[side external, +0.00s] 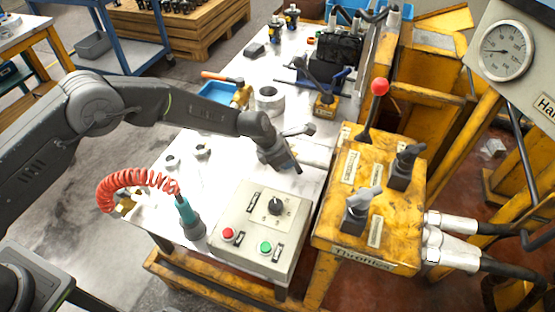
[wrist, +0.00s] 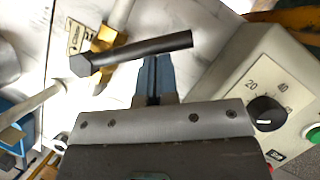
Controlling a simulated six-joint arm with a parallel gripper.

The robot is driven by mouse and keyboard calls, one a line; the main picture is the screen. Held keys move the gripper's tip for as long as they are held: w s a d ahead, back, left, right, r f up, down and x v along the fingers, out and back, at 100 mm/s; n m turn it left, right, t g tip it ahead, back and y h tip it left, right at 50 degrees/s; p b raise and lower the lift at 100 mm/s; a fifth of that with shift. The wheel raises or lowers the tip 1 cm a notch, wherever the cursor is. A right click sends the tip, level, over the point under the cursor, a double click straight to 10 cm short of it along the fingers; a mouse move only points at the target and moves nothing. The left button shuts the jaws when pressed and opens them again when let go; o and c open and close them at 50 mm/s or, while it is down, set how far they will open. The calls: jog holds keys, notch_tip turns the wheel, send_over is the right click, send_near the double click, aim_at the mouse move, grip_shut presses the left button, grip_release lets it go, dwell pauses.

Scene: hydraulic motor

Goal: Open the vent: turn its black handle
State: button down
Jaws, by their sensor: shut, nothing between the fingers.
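The vent's black handle (wrist: 140,53) is a dark bar with an angular hub at its left end, lying across the wrist view over a brass valve body (wrist: 104,48). In the side view the handle seems to be the dark bar (side external: 293,163) just right of my gripper (side external: 275,153). My gripper (wrist: 153,65) is shut and empty. Its blue-grey fingers point at the middle of the handle, right of the hub. The handle overlaps the fingertips in the wrist view, so I cannot tell whether they touch.
A grey control box (side external: 262,230) with a dial and red and green buttons stands close to my gripper. A yellow lever console (side external: 340,225) is to the right. A teal tool (side external: 190,217) with a red coiled hose stands left of the box. A blue tray (side external: 222,91) lies farther back.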

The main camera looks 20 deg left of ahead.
jog(key=shift+w+d+f, duration=0.1)
jog(key=shift+w+d, duration=0.15)
jog(key=shift+d, duration=0.25)
jog(key=shift+w+d, duration=0.25)
jog(key=shift+d, duration=0.25)
jog(key=w+d, duration=0.2)
jog(key=w, duration=0.1)
jog(key=shift+w+d, duration=0.25)
jog(key=shift+d, duration=0.05)
jog(key=shift+w, duration=0.2)
jog(key=s+r, duration=0.4)
jog(key=r, duration=0.5)
jog(key=shift+s, duration=0.25)
jog(key=shift+r, duration=0.1)
dwell(0.4)
